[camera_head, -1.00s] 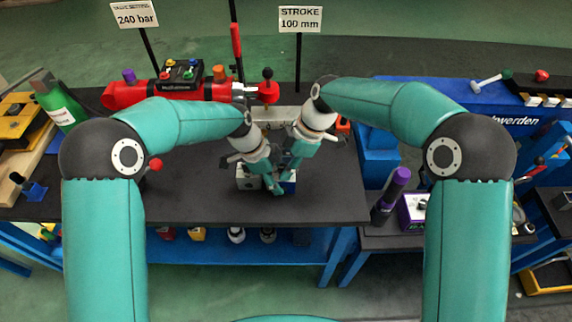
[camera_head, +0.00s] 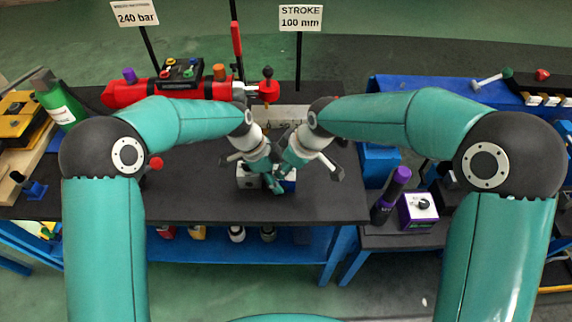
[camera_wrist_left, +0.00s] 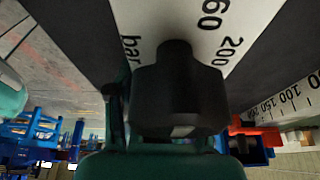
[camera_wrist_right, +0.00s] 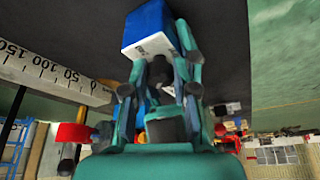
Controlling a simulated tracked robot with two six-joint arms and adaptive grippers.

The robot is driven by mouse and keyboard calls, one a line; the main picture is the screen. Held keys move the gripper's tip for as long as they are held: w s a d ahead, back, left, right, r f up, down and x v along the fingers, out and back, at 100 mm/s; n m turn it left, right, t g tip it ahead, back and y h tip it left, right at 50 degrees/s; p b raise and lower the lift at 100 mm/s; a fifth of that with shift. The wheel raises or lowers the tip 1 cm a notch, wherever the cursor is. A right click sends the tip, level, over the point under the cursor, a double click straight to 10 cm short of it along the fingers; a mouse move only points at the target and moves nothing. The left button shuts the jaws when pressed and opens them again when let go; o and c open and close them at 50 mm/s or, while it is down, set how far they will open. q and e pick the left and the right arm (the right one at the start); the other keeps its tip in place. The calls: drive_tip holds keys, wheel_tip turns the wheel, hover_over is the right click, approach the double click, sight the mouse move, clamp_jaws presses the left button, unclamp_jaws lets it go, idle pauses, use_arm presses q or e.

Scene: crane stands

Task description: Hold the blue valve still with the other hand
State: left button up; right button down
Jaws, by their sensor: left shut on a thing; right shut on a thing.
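The blue valve (camera_head: 291,186) stands on the dark bench, mostly covered by my grippers in the head view. In the right wrist view the blue valve (camera_wrist_right: 150,22) shows a blue top and a white labelled side. My right gripper (camera_wrist_right: 160,78) is shut on it, fingers at its white side. My left gripper (camera_head: 274,182) is close beside, shut on a black part (camera_wrist_left: 180,95) that fills the left wrist view. Behind that part is a white surface (camera_wrist_left: 215,35) marked "bar" and "200". The exact finger contacts are hidden.
A red cylinder (camera_head: 200,92) lies at the back of the bench near a white scale (camera_head: 290,112). A purple-topped bottle (camera_head: 390,195) and purple box (camera_head: 417,208) are to the right. The bench front is clear.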

drive_tip(key=shift+m+t, duration=0.4)
drive_tip(key=shift+m, duration=0.6)
drive_tip(key=c, duration=1.2)
unclamp_jaws()
drive_tip(key=shift+s+r, duration=0.1)
drive_tip(key=shift+r, duration=0.05)
drive_tip(key=v, duration=1.1)
drive_tip(key=shift+s+r, duration=0.1)
drive_tip(key=shift+r, duration=0.25)
drive_tip(key=shift+h, duration=0.3)
